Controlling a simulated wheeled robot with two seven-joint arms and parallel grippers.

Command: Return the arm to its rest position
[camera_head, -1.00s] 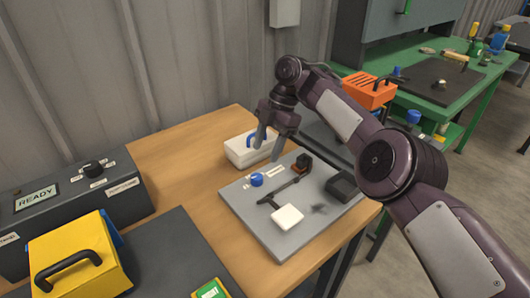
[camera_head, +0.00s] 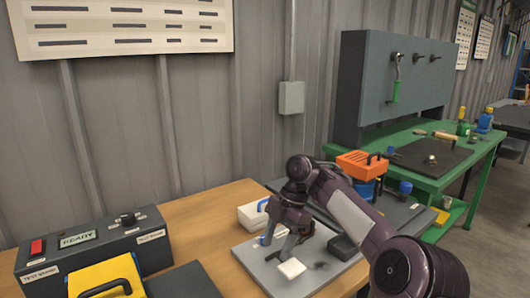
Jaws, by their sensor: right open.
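My right arm comes in from the lower right, and its right gripper (camera_head: 278,243) points down over the grey board (camera_head: 254,262). Its fingers are apart with nothing seen between them. The white pad (camera_head: 291,268) shows just below the fingers in the picture; whether they touch it I cannot tell. A blue knob (camera_head: 262,240) on the board shows beside the left finger. The gripper hides much of the dark lever on the board. A dark block (camera_head: 343,247) sits at the board's right. My left gripper is not in view.
A white box (camera_head: 252,216) stands behind the board. At the left are a control box (camera_head: 95,250) with a READY display and a yellow case (camera_head: 105,280). An orange toolbox (camera_head: 362,164) and a green workbench (camera_head: 425,160) stand at the back right. Bare wood (camera_head: 205,220) lies between.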

